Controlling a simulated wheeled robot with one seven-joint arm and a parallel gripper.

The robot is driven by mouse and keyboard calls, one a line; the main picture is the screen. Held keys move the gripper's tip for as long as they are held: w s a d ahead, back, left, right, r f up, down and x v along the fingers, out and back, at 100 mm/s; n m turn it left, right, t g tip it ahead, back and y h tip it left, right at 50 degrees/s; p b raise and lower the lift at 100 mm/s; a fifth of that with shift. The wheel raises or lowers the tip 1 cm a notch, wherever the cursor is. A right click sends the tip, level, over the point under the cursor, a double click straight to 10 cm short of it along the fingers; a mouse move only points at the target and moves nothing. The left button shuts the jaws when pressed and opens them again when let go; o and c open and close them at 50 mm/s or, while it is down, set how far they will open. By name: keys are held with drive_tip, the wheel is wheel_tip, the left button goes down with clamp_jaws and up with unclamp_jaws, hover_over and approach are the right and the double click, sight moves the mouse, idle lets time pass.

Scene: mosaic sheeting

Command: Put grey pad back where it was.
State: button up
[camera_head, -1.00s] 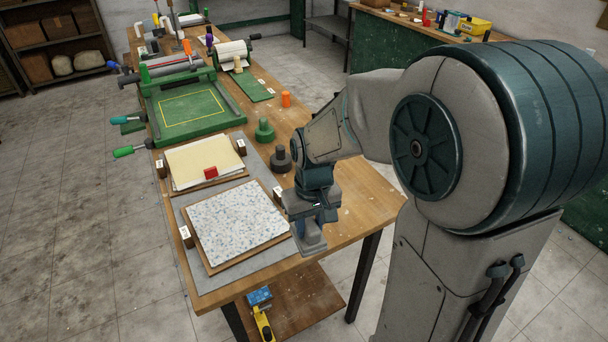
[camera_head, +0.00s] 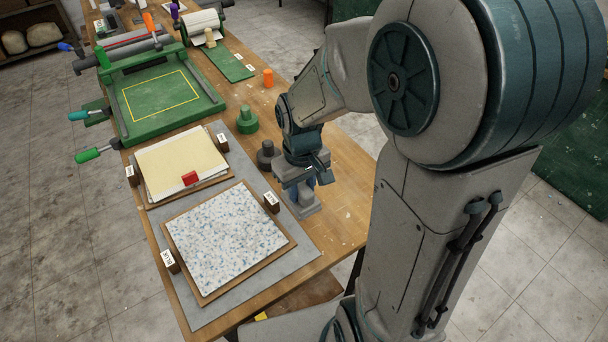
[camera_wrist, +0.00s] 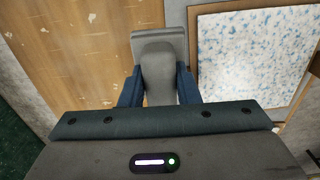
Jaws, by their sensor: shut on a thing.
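The grey pad (camera_head: 304,203) is a grey block with a wide flat base and a narrower grip. My gripper (camera_head: 303,184) is shut on the grip, with the base hanging below. In the wrist view the pad (camera_wrist: 158,62) sits between the two blue fingers of my gripper (camera_wrist: 159,88). The pad is over the wooden table by the right edge of the grey mat. It is right of the small labelled block (camera_head: 271,202) and in front of the dark grey knobbed tool (camera_head: 268,155). I cannot tell whether its base touches the table.
A speckled mosaic sheet (camera_head: 226,237) lies on a board on the grey mat (camera_head: 312,252). Behind it are cream sheets (camera_head: 180,160) with a red block (camera_head: 190,179). A green knobbed tool (camera_head: 247,121) and orange cylinder (camera_head: 268,77) stand farther back. Bare table (camera_head: 352,190) lies right of the pad.

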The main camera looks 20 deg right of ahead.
drive_tip(key=shift+w+d+f+p, duration=0.3)
drive_tip(key=shift+w+d+f, duration=0.2)
drive_tip(key=shift+w+f, duration=0.5)
drive_tip(key=shift+w+d+f+p, duration=0.4)
drive_tip(key=shift+w+f, duration=0.2)
drive_tip(key=shift+f, duration=0.85)
drive_tip(key=shift+w+d+f+p, duration=0.25)
drive_tip(key=shift+w+d+f, duration=0.45)
drive_tip(key=shift+f, duration=0.5)
drive_tip(key=shift+w+a, duration=0.1)
drive_tip(key=shift+a, duration=0.05)
drive_tip(key=shift+f, duration=0.25)
drive_tip(key=o, duration=0.9)
drive_tip(key=shift+r, duration=0.1)
drive_tip(key=shift+o, duration=0.2)
